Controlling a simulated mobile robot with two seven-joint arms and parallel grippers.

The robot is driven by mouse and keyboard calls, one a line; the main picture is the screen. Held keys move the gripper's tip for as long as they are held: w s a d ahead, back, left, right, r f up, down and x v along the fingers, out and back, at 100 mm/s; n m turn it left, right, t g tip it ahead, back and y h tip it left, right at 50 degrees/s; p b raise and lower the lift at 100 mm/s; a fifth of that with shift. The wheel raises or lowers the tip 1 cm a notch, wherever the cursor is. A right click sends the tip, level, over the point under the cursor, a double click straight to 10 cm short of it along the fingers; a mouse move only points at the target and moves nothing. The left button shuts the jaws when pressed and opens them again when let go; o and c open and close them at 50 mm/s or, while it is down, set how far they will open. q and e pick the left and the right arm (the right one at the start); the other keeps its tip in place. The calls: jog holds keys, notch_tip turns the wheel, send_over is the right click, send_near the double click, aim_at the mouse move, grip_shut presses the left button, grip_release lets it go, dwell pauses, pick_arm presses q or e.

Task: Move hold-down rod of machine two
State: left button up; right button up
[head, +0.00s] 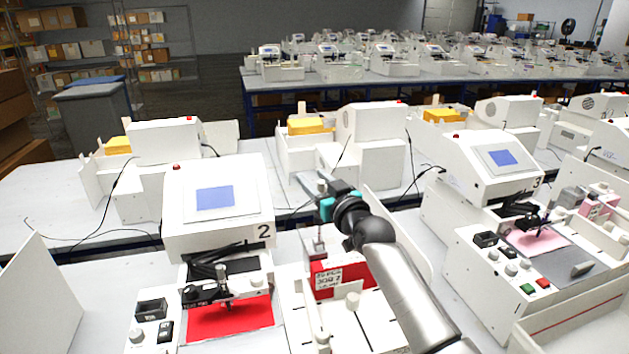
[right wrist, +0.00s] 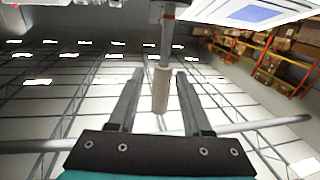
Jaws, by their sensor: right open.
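Machine two (head: 217,200) is the white plotter with a blue screen and a "2" on its front, left of the middle. Its hold-down rod (head: 319,241) stands upright to the right of the screen housing, above a red stack of cards with a white label (head: 328,279). My right gripper (head: 322,188) is at the top of this rod. In the right wrist view its two fingers are spread, with the rod's beige knob (right wrist: 161,90) between them and gaps on both sides. My left gripper is not in view.
A red card (head: 232,322) lies under the pen holder of machine two. Machine three (head: 490,165) stands to the right, and more white machines stand behind. A white side panel (head: 40,295) rises at the lower left.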

jog(key=shift+w, duration=0.1)
grip_shut()
dwell(0.4)
dwell(1.1)
